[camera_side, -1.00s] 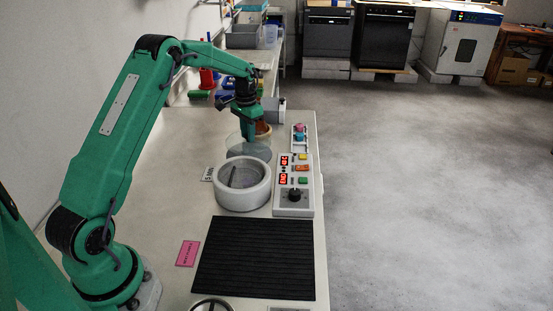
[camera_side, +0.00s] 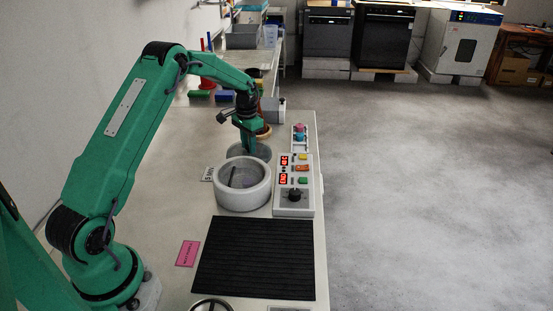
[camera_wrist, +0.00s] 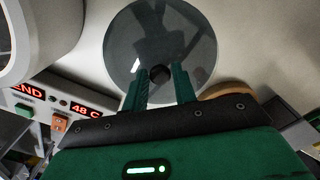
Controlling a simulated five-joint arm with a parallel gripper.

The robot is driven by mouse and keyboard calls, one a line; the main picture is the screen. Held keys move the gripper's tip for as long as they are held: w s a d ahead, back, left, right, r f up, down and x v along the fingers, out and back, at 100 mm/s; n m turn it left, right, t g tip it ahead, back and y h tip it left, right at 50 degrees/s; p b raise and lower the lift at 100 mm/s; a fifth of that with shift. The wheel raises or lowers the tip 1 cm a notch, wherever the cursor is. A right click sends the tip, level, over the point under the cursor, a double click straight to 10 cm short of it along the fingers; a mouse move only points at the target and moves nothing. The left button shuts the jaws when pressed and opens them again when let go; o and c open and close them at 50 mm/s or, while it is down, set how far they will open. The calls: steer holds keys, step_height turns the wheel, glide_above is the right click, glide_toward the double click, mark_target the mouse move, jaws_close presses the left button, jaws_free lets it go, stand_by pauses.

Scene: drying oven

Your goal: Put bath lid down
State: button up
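The bath lid is a round, see-through grey disc with a dark knob at its centre. In the wrist view the lid (camera_wrist: 178,35) fills the top middle, its knob between my two fingers. In the side view the lid (camera_side: 236,153) is level, low at the bench top just behind the bath, partly hidden by my gripper (camera_side: 249,149). My gripper (camera_wrist: 160,78) points down and appears closed on the knob. Whether the lid fully touches the bench is hard to tell. The white round bath (camera_side: 242,198) is uncovered, with a dark stick-like thing inside.
A control box (camera_side: 294,186) with red displays stands right of the bath. A brown round thing (camera_side: 264,131) sits just beyond the lid. A black ribbed mat (camera_side: 255,258) and a pink label (camera_side: 187,253) lie nearer.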

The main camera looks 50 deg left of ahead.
steer(key=shift+o, duration=1.3)
step_height(320, 180, up, 12)
steer(key=shift+r, duration=0.15)
